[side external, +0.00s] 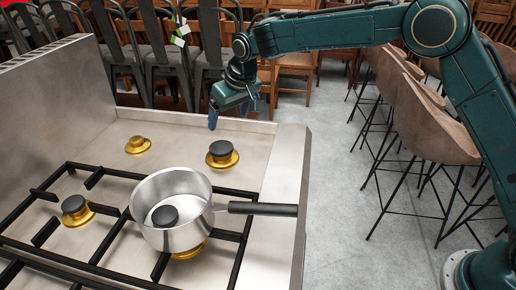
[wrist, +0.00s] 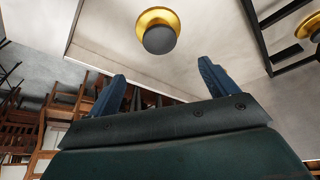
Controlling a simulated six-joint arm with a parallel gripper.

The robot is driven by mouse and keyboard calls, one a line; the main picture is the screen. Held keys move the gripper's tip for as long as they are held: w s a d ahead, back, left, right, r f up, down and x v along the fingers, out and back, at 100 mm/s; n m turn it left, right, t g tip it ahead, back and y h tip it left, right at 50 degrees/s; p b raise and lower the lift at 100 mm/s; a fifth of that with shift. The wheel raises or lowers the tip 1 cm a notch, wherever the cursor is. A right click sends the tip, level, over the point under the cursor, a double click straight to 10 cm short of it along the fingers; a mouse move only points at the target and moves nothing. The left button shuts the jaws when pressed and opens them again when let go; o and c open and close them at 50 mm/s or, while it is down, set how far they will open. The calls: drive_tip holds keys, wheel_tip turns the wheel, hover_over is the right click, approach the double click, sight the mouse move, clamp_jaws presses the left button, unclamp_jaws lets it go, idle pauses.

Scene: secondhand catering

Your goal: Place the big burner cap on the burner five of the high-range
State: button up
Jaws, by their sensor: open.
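A round black cap (side external: 165,216) lies inside the steel saucepan (side external: 160,188); I cannot tell whether it is the big burner cap. On the high-range, a brass burner (side external: 138,145) at the back left shows no black cap. Another brass burner (side external: 222,154) near the edge carries a black cap (side external: 221,147). A third brass burner (side external: 77,216) at the left also has a black cap. My gripper (side external: 214,112) is open and empty above the range's far edge. In the wrist view my gripper (wrist: 162,78) has its fingers apart, with a capped brass burner (wrist: 157,18) beyond them.
The saucepan stands on the black grate (side external: 114,174) over a brass burner (side external: 188,252), its handle (side external: 262,209) pointing right. A tall steel backsplash (side external: 60,95) rises at the left. Chairs (side external: 160,55) and stools (side external: 430,120) stand off the range.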

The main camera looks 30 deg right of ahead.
drive_tip(key=s+d+r+m, duration=0.1)
drive_tip(key=s+d+r, duration=0.6)
drive_tip(key=s, duration=0.3)
drive_tip(key=s+d+r, duration=0.6)
drive_tip(key=s+r, duration=0.1)
drive_tip(key=s, duration=0.3)
drive_tip(key=s+d+f, duration=0.2)
drive_tip(key=s+d, duration=0.1)
drive_tip(key=s, duration=0.8)
drive_tip(key=s+d+f+m+t, duration=0.1)
drive_tip(key=s+d+f, duration=0.1)
drive_tip(key=s, duration=0.9)
drive_tip(key=shift+s+d+f+h, duration=0.2)
drive_tip(key=shift+s+d+h, duration=0.15)
drive_tip(key=shift+d, duration=0.3)
